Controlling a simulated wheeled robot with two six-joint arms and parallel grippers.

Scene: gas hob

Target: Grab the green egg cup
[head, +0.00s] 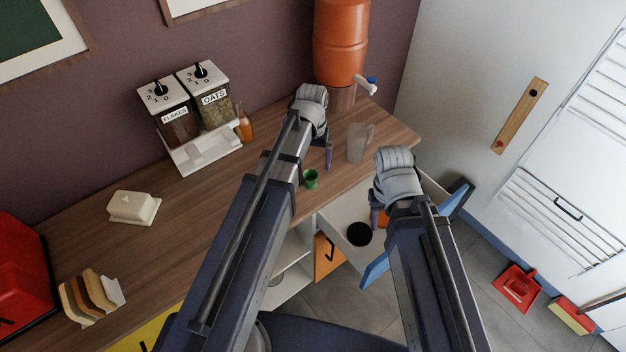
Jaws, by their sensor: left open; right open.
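The green egg cup (311,179) stands upright on the wooden counter, near its front edge, in the head view. My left gripper (320,158) is open just behind and above the egg cup. One dark finger shows to the right of the cup, and the other is mostly hidden by my arm. The cup is apart from the visible finger. My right gripper (383,213) is open over the pulled-out drawer, to the right of the cup. Its fingers are partly hidden by its own wrist and arm.
The open drawer (336,220) holds a black round thing (360,234) and something orange. A clear jug (357,143) stands right of the cup. Behind are cereal dispensers (190,125), an amber bottle (245,128) and a terracotta dispenser (340,45). A butter dish (133,207) sits left.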

